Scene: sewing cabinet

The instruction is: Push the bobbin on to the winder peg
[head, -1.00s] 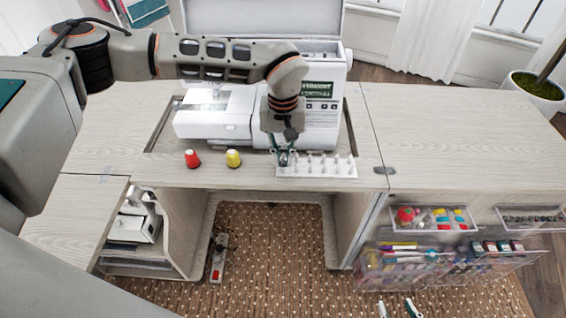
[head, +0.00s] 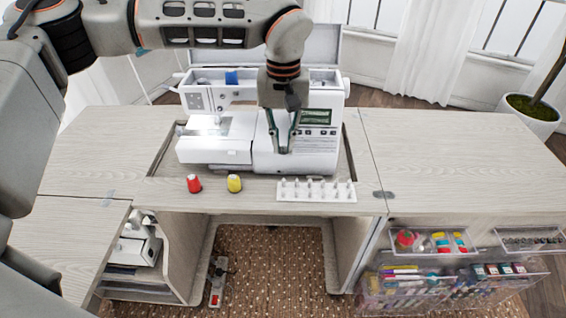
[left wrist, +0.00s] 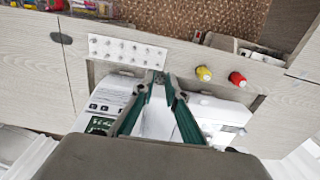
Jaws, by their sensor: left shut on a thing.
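The white sewing machine (head: 303,151) stands in the cabinet's recess. My left gripper (head: 283,150) hangs in front of its right half, above the white peg rack (head: 316,196). In the left wrist view its fingers close together at the tips (left wrist: 158,78) on something very small, presumably the bobbin, which I cannot make out clearly. The rack also shows in the left wrist view (left wrist: 127,50), beyond the fingertips, with several small pegs or bobbins on it. I cannot pick out the winder peg. My right gripper is out of view.
A red spool (head: 194,183) and a yellow spool (head: 234,183) stand left of the rack near the front edge. A blue spool (head: 232,77) is on top of the machine. The raised lid is behind it. The right tabletop (head: 455,150) is clear.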

